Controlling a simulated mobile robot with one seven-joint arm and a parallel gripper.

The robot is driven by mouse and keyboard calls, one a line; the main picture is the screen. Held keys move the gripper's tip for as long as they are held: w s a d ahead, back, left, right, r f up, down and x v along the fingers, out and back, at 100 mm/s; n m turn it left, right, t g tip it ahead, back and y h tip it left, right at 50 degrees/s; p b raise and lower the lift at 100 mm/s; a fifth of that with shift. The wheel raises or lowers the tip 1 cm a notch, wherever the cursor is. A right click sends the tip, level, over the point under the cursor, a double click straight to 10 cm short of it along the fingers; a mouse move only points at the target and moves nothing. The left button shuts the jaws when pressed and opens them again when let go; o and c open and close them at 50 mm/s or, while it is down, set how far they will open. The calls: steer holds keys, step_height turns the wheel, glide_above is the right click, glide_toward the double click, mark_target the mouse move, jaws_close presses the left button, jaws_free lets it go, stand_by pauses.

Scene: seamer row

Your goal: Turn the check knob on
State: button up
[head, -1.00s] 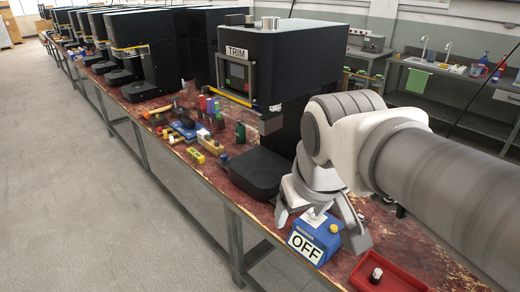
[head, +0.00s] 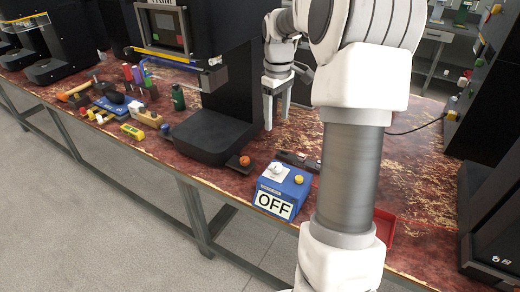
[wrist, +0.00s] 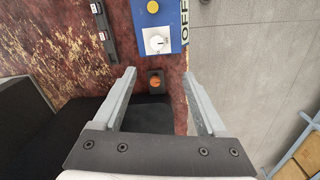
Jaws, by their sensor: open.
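A blue box (head: 270,184) with a large OFF sign (head: 273,204) stands on the bench. On its top are a white knob (head: 278,170) with a dark pointer mark and a yellow button (head: 299,179). The small label on the box is too small to read. In the wrist view the white knob (wrist: 157,43) lies beyond my fingertips, near the top. My gripper (head: 277,122) is open and empty, pointing down behind the box, apart from it. An orange knob on a small black base (wrist: 155,82) shows between the fingers in the wrist view, below them.
A black machine with a flat black foot (head: 208,137) stands left of the box. A dark strip with switches (head: 298,160) lies behind the box. A red tray (head: 384,228) is at the right, partly behind my arm. Tools and small items (head: 120,105) crowd the bench at left.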

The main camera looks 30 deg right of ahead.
mark_target(277, 166)
steer(key=f+b, duration=0.1)
steer(key=f, duration=0.5)
steer(key=f+b, duration=0.1)
steer(key=f, duration=0.5)
steer(key=d+f+b, duration=0.1)
steer(key=f, duration=0.5)
steer(key=shift+w+f, duration=0.2)
jaws_close()
